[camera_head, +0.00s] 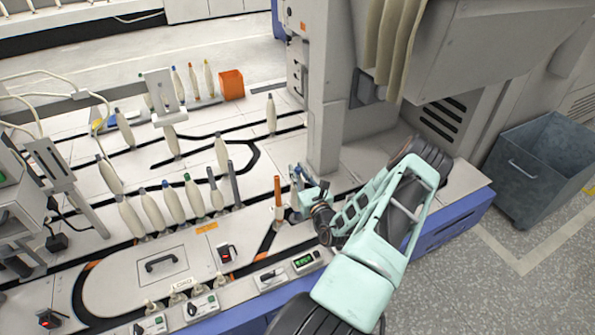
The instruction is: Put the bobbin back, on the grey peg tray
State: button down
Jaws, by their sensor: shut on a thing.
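My gripper (301,190) is at the end of my mint-green arm, low over the right part of the white machine deck. It is shut on a slim bobbin, mostly hidden by the fingers; a small blue tip (298,170) shows just above them. An orange-brown topped bobbin (278,204) stands upright just left of the gripper; I cannot tell whether they touch. Several cream bobbins with coloured tips stand in a row at the back left, beside an orange block (231,85). I cannot clearly make out the grey peg tray.
Several cream bobbins (152,212) stand upright in a row left of my gripper. A grey column (325,110) rises close behind it. A panel with a black handle (161,262) and small switch boxes lie in front. A grey bin (540,165) stands on the floor at right.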

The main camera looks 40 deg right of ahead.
jog(key=shift+f, duration=0.3)
jog(key=c, duration=2.2)
grip_release()
jog(key=shift+o, duration=0.2)
jog(key=shift+s, duration=0.1)
jog(key=shift+p+v, duration=0.55)
jog(key=shift+v, duration=0.8)
jog(key=p+v, duration=0.2)
jog(key=v, duration=0.6)
jog(key=shift+a, duration=0.15)
